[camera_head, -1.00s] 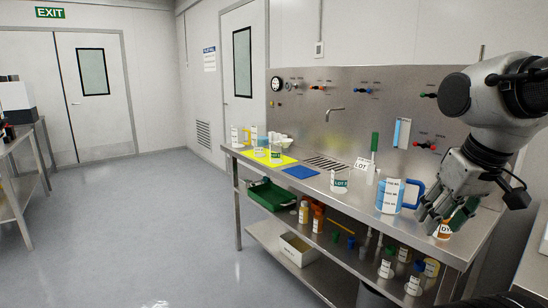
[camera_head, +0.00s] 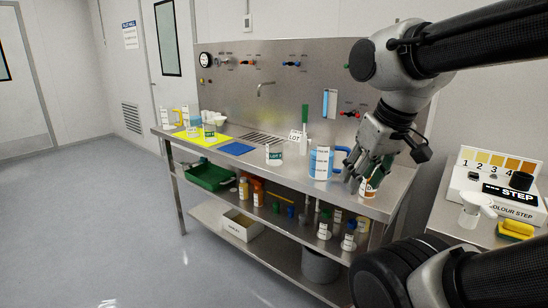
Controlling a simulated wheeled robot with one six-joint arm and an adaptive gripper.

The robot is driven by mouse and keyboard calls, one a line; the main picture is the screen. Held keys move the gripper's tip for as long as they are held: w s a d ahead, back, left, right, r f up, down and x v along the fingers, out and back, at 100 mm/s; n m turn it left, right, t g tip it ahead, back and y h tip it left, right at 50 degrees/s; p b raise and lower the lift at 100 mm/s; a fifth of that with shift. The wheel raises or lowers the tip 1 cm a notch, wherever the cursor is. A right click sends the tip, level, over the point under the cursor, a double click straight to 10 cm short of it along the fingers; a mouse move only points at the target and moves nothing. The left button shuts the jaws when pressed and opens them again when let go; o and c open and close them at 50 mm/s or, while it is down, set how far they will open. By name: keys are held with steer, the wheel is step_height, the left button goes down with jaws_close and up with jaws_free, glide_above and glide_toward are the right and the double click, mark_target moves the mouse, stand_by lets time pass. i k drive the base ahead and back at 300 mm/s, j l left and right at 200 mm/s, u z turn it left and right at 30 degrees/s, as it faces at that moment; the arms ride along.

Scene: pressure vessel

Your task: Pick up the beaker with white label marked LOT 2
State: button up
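A small beaker (camera_head: 274,153) with a teal-and-white LOT label stands on the steel bench (camera_head: 228,158), left of a large measuring jug. Its number is too small to read surely. More small labelled beakers stand on the yellow mat at the bench's left end, one with a green LOT label (camera_head: 209,131); their numbers are also unclear. My gripper (camera_head: 361,182) points down over the bench's right end, right of the jug and away from the LOT beakers. A small orange-labelled container (camera_head: 369,187) is beside its fingers. Whether the fingers are open or touch it is unclear.
The blue-handled jug (camera_head: 321,162) stands between my gripper and the nearest LOT beaker. A blue mat (camera_head: 237,148) is bare. A side bench holds a colour-step box (camera_head: 498,185). Floor at left is clear.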

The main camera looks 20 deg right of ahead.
mark_target(193, 124)
steer(key=i+j+z, duration=0.25)
steer(key=i+j, duration=2.4)
steer(key=i+l, duration=0.05)
steer(key=i, duration=0.05)
